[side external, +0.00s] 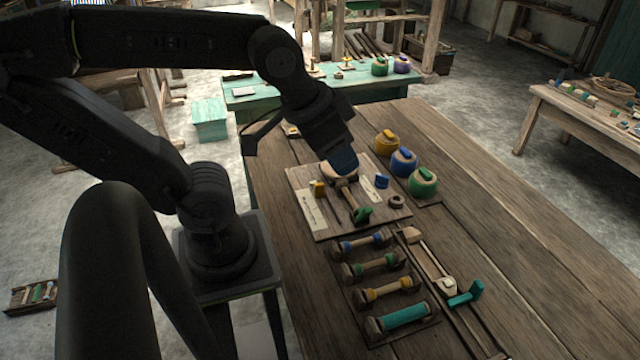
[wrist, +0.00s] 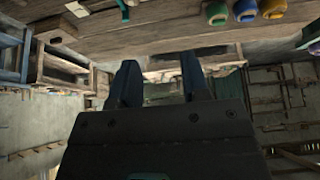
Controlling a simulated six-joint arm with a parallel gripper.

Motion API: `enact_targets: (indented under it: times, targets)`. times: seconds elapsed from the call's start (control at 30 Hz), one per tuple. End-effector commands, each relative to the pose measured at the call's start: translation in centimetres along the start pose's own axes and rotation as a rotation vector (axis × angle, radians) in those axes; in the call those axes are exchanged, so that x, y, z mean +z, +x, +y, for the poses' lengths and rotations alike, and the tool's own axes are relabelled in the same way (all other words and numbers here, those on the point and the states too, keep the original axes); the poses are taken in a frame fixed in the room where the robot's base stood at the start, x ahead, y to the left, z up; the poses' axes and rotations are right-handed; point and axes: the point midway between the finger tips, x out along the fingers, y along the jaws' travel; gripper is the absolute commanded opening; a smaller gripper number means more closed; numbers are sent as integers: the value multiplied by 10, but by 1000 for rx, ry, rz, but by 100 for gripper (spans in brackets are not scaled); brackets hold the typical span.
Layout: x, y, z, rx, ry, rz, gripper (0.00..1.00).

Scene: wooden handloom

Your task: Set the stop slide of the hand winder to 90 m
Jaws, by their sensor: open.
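A light wooden board (side external: 376,218) on the bench carries small fittings that look like the hand winder. A pale strip (side external: 314,213), perhaps a scale, lies along its left side, with a small yellow block (side external: 318,188) at its far end. A green knob (side external: 362,214) on a bar and a blue block (side external: 381,181) are also on the board. I cannot tell for sure which part is the stop slide, and no scale marks are readable. My gripper (side external: 343,163) is above the far part of the board, hiding some of it. In the wrist view my gripper (wrist: 160,78) is open and empty.
Yellow, blue and green round pots (side external: 404,161) stand right of the board; they also show in the wrist view (wrist: 244,10). In front lie several bobbins (side external: 404,316) on a rack and a wooden rail with a teal handle (side external: 466,294). The bench's right side is clear.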

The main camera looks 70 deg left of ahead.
Motion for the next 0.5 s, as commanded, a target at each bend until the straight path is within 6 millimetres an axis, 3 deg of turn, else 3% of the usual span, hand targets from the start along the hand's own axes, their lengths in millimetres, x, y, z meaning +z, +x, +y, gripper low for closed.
enact_targets:
  times: [0.23, 0.33, 0.5]
  targets:
    - [0, 0, 0, 0, 0, 0, 43]
    - [-1, 2, -2, -4, -14, -5, 52]
    - [-17, 22, -26, -54, -196, -69, 53]
